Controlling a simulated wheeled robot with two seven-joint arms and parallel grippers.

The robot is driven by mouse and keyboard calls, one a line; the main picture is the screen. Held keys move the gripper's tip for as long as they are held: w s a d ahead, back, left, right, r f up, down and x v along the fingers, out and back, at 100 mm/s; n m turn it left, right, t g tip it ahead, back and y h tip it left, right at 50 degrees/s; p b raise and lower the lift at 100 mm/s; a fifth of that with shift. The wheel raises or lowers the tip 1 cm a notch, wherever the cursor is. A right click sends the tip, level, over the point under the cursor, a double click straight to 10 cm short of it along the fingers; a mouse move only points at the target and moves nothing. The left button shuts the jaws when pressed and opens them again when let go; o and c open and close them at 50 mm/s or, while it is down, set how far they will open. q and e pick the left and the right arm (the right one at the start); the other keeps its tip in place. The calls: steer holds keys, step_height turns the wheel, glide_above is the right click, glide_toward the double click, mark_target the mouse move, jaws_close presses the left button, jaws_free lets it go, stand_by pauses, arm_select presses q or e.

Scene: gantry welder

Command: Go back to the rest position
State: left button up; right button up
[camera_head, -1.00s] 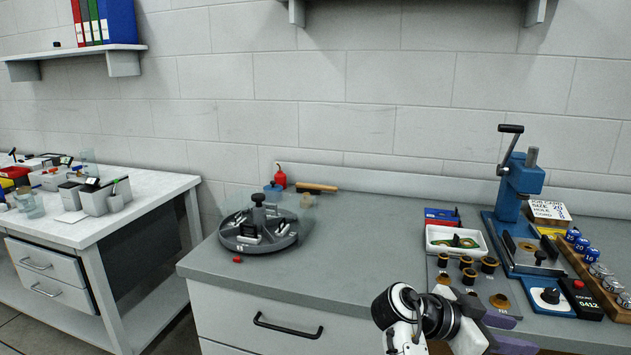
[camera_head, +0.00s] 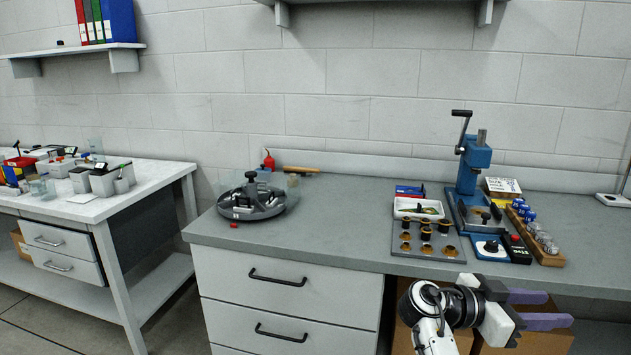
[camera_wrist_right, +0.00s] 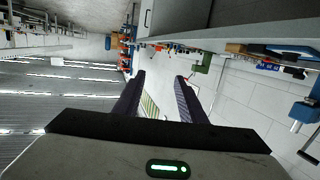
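My right gripper (camera_head: 535,309) is in front of the workbench, below the level of its top, at the lower right of the head view. Its two purple fingers are apart with nothing between them. The right wrist view also shows the fingers (camera_wrist_right: 158,95) spread and empty. My left gripper is in neither view.
The grey workbench (camera_head: 340,225) carries a round grey tray (camera_head: 240,212), a blue lever press (camera_head: 472,180), a plate with several brass-coloured parts (camera_head: 425,243) and a wooden rack (camera_head: 540,245). Cardboard boxes (camera_head: 405,335) stand under it. A second table (camera_head: 120,200) stands at left.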

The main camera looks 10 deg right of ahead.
steer(key=s+d+r+g+h, duration=0.3)
steer(key=d+r+h, duration=0.2)
steer(key=d+r, duration=0.65)
steer(key=w+a+f+n+t+y, duration=0.1)
steer(key=w+f+n+t+y, duration=0.6)
steer(key=w+f+n+t, duration=0.65)
steer(key=w+a+r+n+t+y, duration=0.1)
steer(key=w+a+n+t+y, duration=0.2)
steer(key=w+a+y, duration=0.45)
steer(key=w+a+n+t+y, duration=0.3)
steer(key=w+a+n+y, duration=0.15)
steer(key=a, duration=0.65)
steer(key=s+a+f+g+y, duration=0.15)
steer(key=s+a+f, duration=0.35)
steer(key=s+f, duration=0.55)
steer(key=s+a+f+g+y, duration=0.1)
steer(key=s+a+f+g, duration=0.1)
steer(key=s+a+f, duration=0.8)
steer(key=s+a+f+g, duration=0.1)
steer(key=s+f, duration=0.3)
steer(key=s, duration=0.3)
steer(key=s+a+f+g+y, duration=0.1)
steer(key=s+f, duration=0.3)
steer(key=s, duration=0.4)
steer(key=s+a+f+g+y, duration=0.1)
steer(key=s+a+f+g, duration=0.1)
steer(key=s+f, duration=0.2)
steer(key=s, duration=0.3)
steer(key=shift+s+f+m, duration=0.15)
steer(key=shift+m, duration=0.25)
